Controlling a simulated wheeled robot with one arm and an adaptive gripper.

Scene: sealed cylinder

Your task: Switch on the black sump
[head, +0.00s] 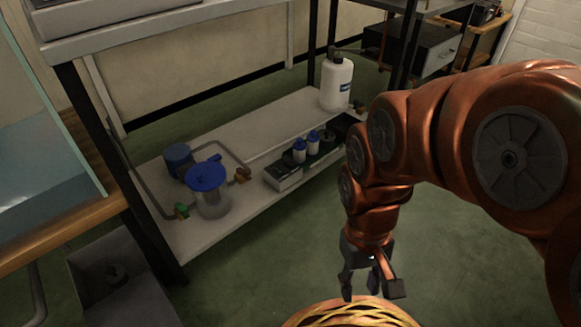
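A dark grey-black open box (150,304) stands on the floor at the lower left, below the wooden stand, and looks like the black sump. My gripper (370,292) hangs from my orange arm at the lower middle right, pointing down. Its fingers are apart with nothing visible between them. It is well to the right of the dark box, above the green floor and just behind a woven basket.
A low white shelf (240,213) carries a clear canister with a blue lid (207,176), a blue pump (178,158), pipes with valves, small bottles and a white jug (336,84). A glass tank (40,165) stands at left. The basket (350,315) is at the bottom edge. Green floor (250,285) is clear between.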

